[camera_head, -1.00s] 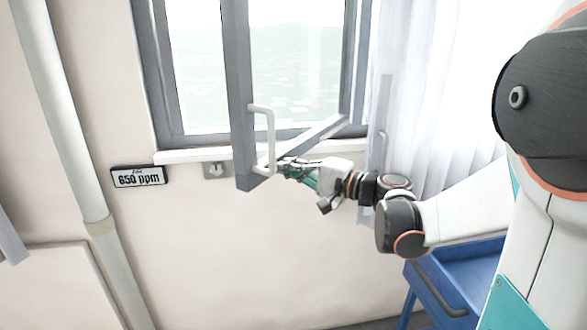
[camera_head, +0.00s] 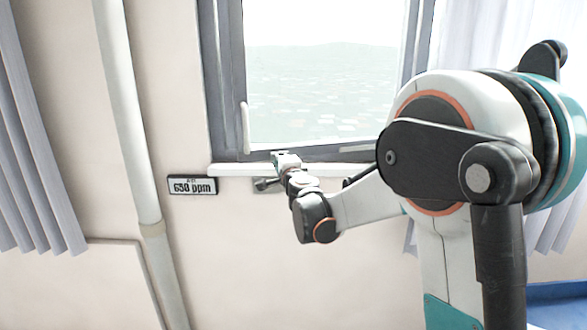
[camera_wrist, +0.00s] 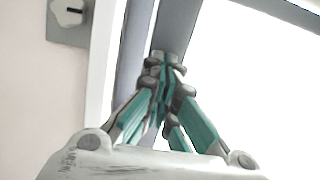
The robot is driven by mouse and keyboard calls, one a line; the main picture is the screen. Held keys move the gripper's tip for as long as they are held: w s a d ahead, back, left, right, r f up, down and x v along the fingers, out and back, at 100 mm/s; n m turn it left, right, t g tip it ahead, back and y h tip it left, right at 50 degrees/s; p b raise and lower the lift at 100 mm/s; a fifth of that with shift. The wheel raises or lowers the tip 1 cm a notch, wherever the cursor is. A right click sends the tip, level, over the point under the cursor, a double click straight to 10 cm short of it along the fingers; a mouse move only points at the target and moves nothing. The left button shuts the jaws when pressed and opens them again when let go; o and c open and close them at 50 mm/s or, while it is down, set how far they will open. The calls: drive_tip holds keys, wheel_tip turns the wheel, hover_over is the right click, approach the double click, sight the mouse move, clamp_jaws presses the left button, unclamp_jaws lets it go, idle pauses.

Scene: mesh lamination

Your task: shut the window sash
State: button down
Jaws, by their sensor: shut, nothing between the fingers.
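The window sash (camera_head: 340,152), a grey frame around clear glass, lies in or very near the plane of the window frame (camera_head: 218,80) in the head view. I cannot tell whether a small gap is left. Its white upright handle (camera_head: 245,128) is at the sash's lower left. My gripper (camera_head: 280,154) is at the lower left of the sash, just right of the handle's lower end. In the wrist view, my gripper (camera_wrist: 165,62) has its fingers together and empty, with the tips at a grey sash bar (camera_wrist: 178,25). I cannot tell whether they touch it.
A white sill (camera_head: 235,170) runs under the window. A sign reading 650 ppm (camera_head: 192,186) and a pipe (camera_head: 128,120) are on the wall to the left. A wall plate with a knob (camera_wrist: 68,12) is near my gripper. A blue cart (camera_head: 565,305) stands lower right.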

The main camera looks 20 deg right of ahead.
drive_tip(key=w+m+h, duration=0.1)
drive_tip(key=w, duration=0.3)
drive_tip(key=w+m+h+p, duration=0.1)
drive_tip(key=w+h, duration=0.1)
drive_tip(key=w, duration=0.2)
drive_tip(key=w+d+m+h, duration=0.1)
drive_tip(key=w+h, duration=0.1)
drive_tip(key=w, duration=0.2)
drive_tip(key=shift+w+g, duration=0.3)
drive_tip(key=shift+w, duration=0.3)
drive_tip(key=shift+d+r+m+h, duration=0.1)
drive_tip(key=shift+r+m+h, duration=0.2)
drive_tip(key=shift+r, duration=0.05)
